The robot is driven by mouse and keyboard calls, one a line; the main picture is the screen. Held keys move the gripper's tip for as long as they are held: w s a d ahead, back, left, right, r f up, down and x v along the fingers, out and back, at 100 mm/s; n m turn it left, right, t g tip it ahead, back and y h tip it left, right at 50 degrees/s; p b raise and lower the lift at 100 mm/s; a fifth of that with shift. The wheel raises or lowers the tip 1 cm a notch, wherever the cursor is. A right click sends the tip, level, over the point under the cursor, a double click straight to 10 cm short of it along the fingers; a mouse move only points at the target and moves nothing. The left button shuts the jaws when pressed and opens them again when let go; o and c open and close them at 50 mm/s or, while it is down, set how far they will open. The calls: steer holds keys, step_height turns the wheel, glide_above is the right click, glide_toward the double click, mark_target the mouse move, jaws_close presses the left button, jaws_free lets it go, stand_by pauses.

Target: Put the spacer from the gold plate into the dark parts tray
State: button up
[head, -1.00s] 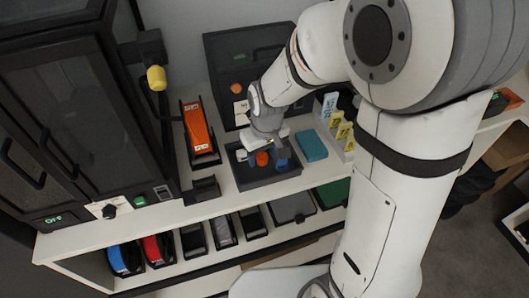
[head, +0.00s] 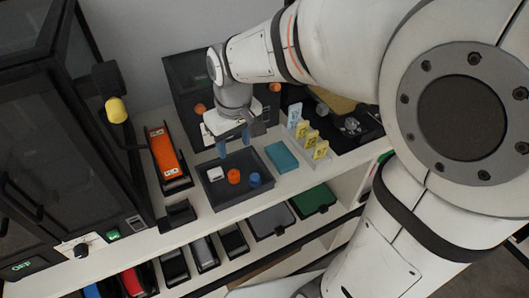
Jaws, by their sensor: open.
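The dark parts tray (head: 207,193) stands on the white counter. It holds a white block (head: 214,174), an orange piece (head: 234,176) and a blue piece (head: 255,180). My gripper (head: 234,142) is open above the tray's back edge, with two blue fingers pointing down and nothing visible between them. A gold plate (head: 338,103) shows at the back right, partly hidden by my arm. Small silvery pieces lie near it, one (head: 351,125) in front; I cannot tell which thing is the spacer.
A teal block (head: 282,157) lies right of the tray, beside a rack with yellow and pale cards (head: 311,138). A dark case (head: 183,82) stands behind my gripper. An orange-topped holder (head: 163,150) stands to the left. Several bins (head: 271,220) sit below the counter edge.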

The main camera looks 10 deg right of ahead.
steer(key=s+d+m+t, duration=0.1)
steer(key=s+d+m, duration=0.4)
steer(key=s+d, duration=0.6)
steer(key=shift+s+d+r+t+h, duration=0.2)
steer(key=shift+d+r+t+h, duration=0.1)
steer(key=shift+d, duration=0.35)
steer(key=shift+c, duration=0.2)
